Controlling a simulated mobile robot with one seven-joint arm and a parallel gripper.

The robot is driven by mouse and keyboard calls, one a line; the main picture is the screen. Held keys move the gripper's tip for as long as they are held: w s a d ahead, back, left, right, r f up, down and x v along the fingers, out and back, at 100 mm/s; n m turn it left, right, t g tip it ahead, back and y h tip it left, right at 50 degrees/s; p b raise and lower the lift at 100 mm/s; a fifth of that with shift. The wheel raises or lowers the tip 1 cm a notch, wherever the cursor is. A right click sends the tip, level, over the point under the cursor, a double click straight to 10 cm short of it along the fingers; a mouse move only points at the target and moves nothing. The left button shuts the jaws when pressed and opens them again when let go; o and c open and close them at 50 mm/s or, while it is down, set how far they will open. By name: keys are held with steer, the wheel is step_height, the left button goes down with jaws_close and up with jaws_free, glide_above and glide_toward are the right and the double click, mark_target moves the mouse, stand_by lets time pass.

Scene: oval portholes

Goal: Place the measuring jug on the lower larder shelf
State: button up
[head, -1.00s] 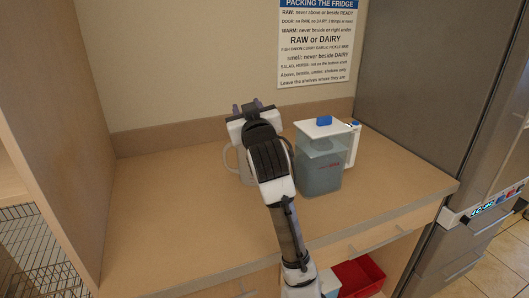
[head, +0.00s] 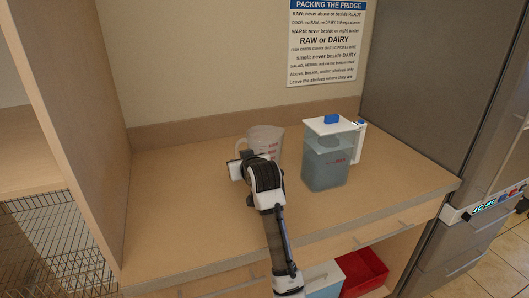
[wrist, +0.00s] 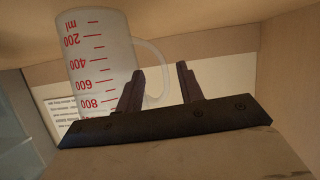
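The measuring jug (head: 268,140), clear with red markings, stands on the wooden counter, partly hidden behind my arm in the head view. In the wrist view the jug (wrist: 98,55) appears upside down, with its handle (wrist: 158,72) towards my fingers. My gripper (wrist: 160,82) is open, its two dark fingers apart. The handle shows in line with the gap between them; contact cannot be told. In the head view my gripper (head: 243,150) is low at the jug's left, its fingertips hardly visible. A bare wooden shelf (head: 25,150) is at the far left.
A clear container with a white lid (head: 328,158) stands right of the jug. A wooden side panel (head: 75,130) divides the counter from the left shelf and wire basket (head: 60,240). A grey fridge (head: 425,90) is at right. The counter's left part is clear.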

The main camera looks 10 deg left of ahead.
mark_target(238, 156)
steer(key=shift+w+a+r+p, duration=0.1)
steer(key=shift+w+a+p, duration=0.15)
steer(key=shift+w+p, duration=0.1)
steer(key=x, duration=0.1)
steer(key=p+x, duration=0.1)
steer(key=x, duration=0.1)
steer(key=shift+w+a+r+p, duration=0.2)
steer(key=shift+w+a+p, duration=0.05)
steer(key=shift+a+p, duration=0.05)
steer(key=shift+w+a+f, duration=0.15)
steer(key=shift+w+f, duration=0.15)
steer(key=shift+w, duration=0.05)
jaws_close()
